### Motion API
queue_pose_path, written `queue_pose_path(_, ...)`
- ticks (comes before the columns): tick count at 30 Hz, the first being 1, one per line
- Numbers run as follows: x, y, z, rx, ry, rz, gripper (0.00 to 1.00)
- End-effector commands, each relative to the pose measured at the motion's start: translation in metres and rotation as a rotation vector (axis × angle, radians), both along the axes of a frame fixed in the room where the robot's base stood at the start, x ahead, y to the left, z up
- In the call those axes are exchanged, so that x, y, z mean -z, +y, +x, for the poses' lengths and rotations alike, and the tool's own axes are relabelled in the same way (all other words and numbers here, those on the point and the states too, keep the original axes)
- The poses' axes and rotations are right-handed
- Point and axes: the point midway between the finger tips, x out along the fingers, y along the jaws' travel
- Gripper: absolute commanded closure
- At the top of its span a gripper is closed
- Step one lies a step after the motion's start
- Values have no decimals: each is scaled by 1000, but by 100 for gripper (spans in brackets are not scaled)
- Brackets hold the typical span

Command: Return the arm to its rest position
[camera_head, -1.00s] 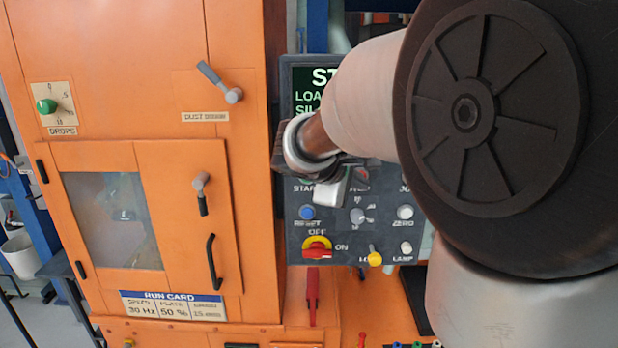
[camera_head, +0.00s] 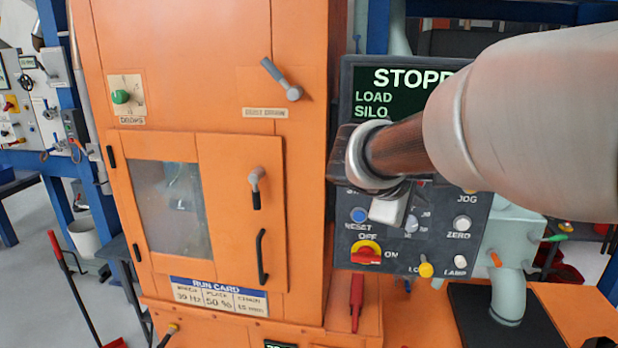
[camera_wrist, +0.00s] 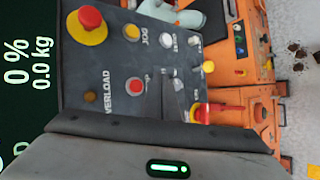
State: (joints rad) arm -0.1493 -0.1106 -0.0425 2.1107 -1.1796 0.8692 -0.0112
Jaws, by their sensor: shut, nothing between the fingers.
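My arm reaches in from the right in the head view. My gripper (camera_head: 388,208) is at its end, in front of the grey control panel (camera_head: 437,238), and looks shut and empty. I cannot tell from the head view how far it is from the panel. The arm and gripper hide part of the panel's screen (camera_head: 385,78), which reads "STOPP…", and some of the upper controls. In the wrist view, the gripper's dark housing (camera_wrist: 90,150) with a green light fills the bottom. The panel (camera_wrist: 118,65) shows beyond it, turned sideways, with a red mushroom button (camera_wrist: 90,18).
The orange machine cabinet (camera_head: 190,60) stands left of the panel, with a windowed door and black handle (camera_head: 262,257). A red lever (camera_head: 357,300) stands below the panel. A grey-green pipe (camera_head: 508,285) rises at right. Open floor (camera_head: 35,270) lies at left.

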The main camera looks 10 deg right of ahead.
Motion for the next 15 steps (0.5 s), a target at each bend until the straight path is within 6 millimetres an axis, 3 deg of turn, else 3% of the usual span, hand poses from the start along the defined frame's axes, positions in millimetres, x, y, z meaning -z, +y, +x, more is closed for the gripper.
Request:
queue_pose_path(11, -1, 0, -2, 6, -2, 10, 100)
queue_pose_path(14, -6, 1, -24, 51, -15, 90, 100)
queue_pose_path(15, -8, 2, -39, 83, -24, 150, 100)
